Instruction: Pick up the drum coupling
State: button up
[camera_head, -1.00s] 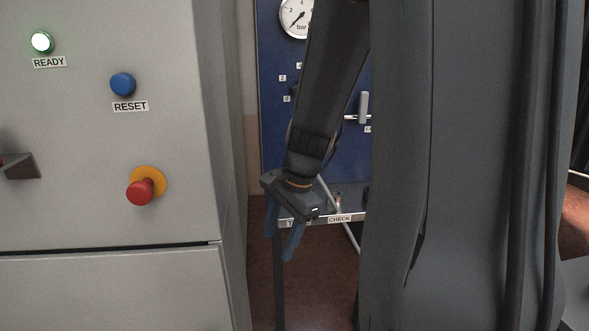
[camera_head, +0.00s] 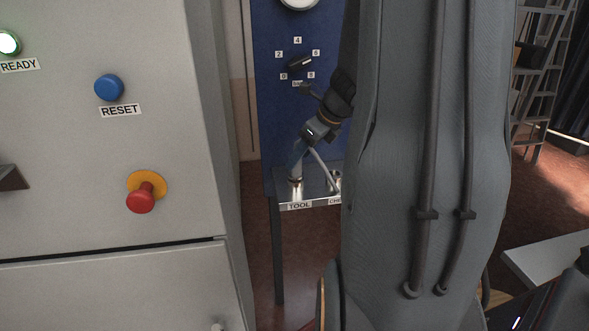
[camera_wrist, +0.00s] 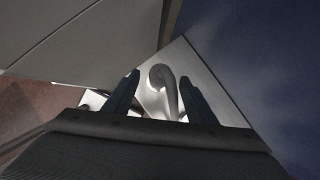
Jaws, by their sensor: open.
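The drum coupling seems to be the pale upright fitting (camera_head: 296,181) at the TOOL label on the metal shelf (camera_head: 315,197) in the head view. In the wrist view a grey rounded piece with a curved neck (camera_wrist: 161,76) shows between the fingers; I take it to be the coupling. My gripper (camera_head: 296,160) points down over the TOOL end of the shelf, its blue fingers just above or around the fitting. In the wrist view my gripper (camera_wrist: 159,80) is open, a finger on each side of the piece. Contact cannot be told, and its lower part is hidden.
A grey machine cabinet (camera_head: 120,170) with a red stop button (camera_head: 140,198) stands close on the left. A blue panel (camera_head: 285,120) with a dial rises behind the shelf. A pale hose or rod (camera_head: 322,168) slants beside the fitting. My own column hides the shelf's right end.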

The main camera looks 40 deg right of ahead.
aim_at(295, 171)
jog(key=shift+x, duration=1.95)
jog(key=shift+r, duration=0.1)
jog(key=c, duration=1.2)
